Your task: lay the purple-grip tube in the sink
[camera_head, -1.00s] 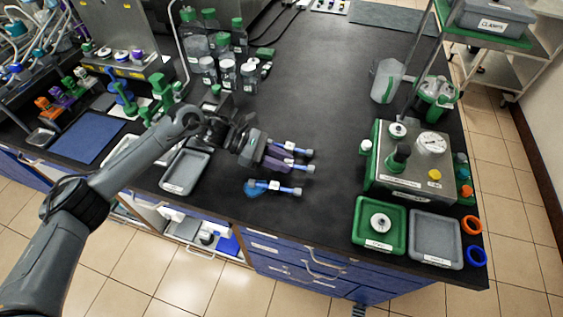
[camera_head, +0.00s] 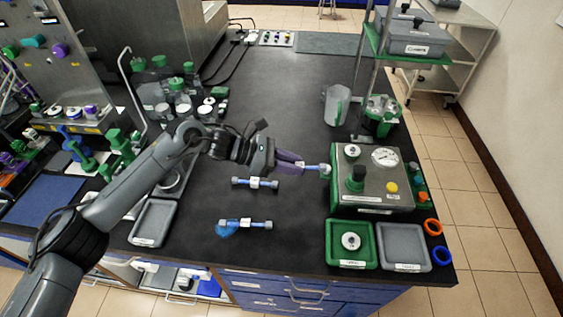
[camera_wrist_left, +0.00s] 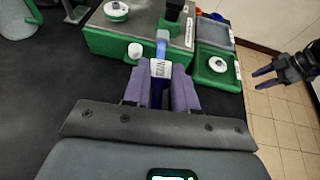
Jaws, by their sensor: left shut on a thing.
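My left gripper (camera_head: 300,164) has purple fingers shut on a blue tube (camera_head: 312,167) with a white label. The tube is held beside the steel box with a green base (camera_head: 372,172); the wrist view shows it upright in the picture between the fingers (camera_wrist_left: 160,68). Two more tubes lie on the black bench: one with grey ends (camera_head: 255,183) and one with a blue grip (camera_head: 245,224). My right gripper (camera_wrist_left: 256,78) looks open and empty at the wrist view's right. I cannot make out a sink.
A green tray (camera_head: 337,258) and grey tray (camera_head: 420,261) sit at the front right. Another grey tray (camera_head: 138,236) is at the front left. A clear jug (camera_head: 338,105) stands behind the steel box. Bottles (camera_head: 177,92) crowd the back left.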

